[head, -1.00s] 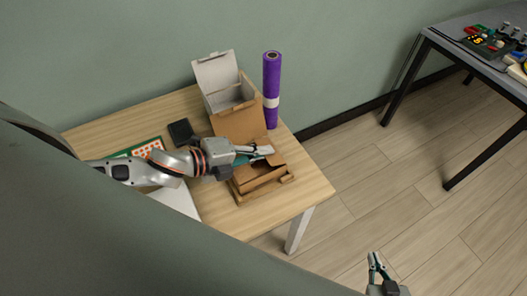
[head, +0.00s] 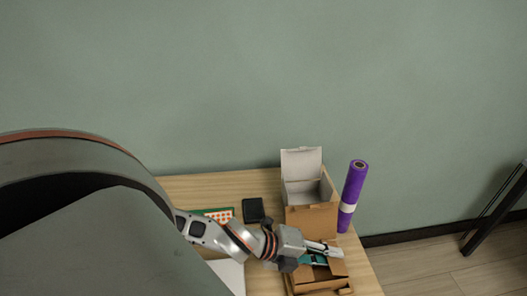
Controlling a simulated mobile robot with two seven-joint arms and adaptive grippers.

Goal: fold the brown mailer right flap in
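The brown mailer (head: 319,285) is at the front of the table, at the bottom of the head view. The mailer's front is close to the picture's bottom edge. My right gripper is out of view.
A box with a white inside and raised white lid (head: 302,162) stands behind the mailer. A purple roll (head: 353,190) stands upright to its right. A black pad (head: 253,210) and a green-edged sheet with orange dots (head: 218,215) lie to the left. A wall is behind.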

